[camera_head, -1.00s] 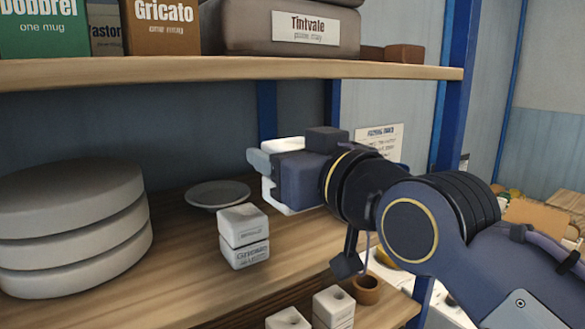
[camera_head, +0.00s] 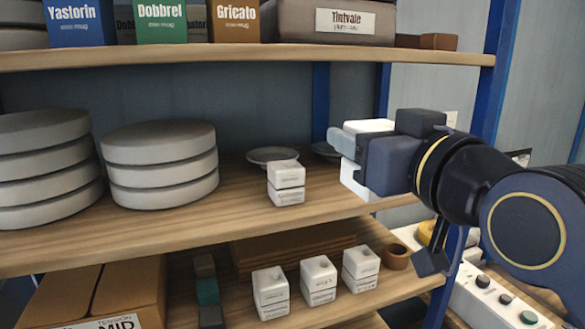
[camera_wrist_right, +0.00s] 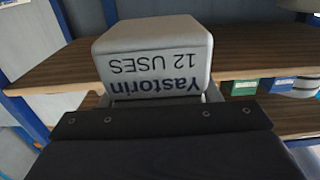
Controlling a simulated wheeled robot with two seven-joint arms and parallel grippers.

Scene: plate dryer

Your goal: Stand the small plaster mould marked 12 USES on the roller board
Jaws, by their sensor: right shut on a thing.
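My right gripper (camera_head: 350,158) comes in from the right, level with the middle shelf. In the wrist view the gripper (camera_wrist_right: 158,95) is shut on a pale grey plaster mould (camera_wrist_right: 150,50). Its dark lettering reads "Yastorin 12 USES" and appears upside down there. I cannot pick out the roller board with certainty. My left gripper is not in view.
Stacked grey discs (camera_head: 160,165) fill the left of the middle shelf (camera_head: 120,235). A shallow dish (camera_head: 272,155) lies behind the small moulds. Several white moulds (camera_head: 318,280) and a brown ring (camera_head: 396,257) stand below. The upper shelf (camera_head: 250,55) and a blue post (camera_head: 495,80) bound the space.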

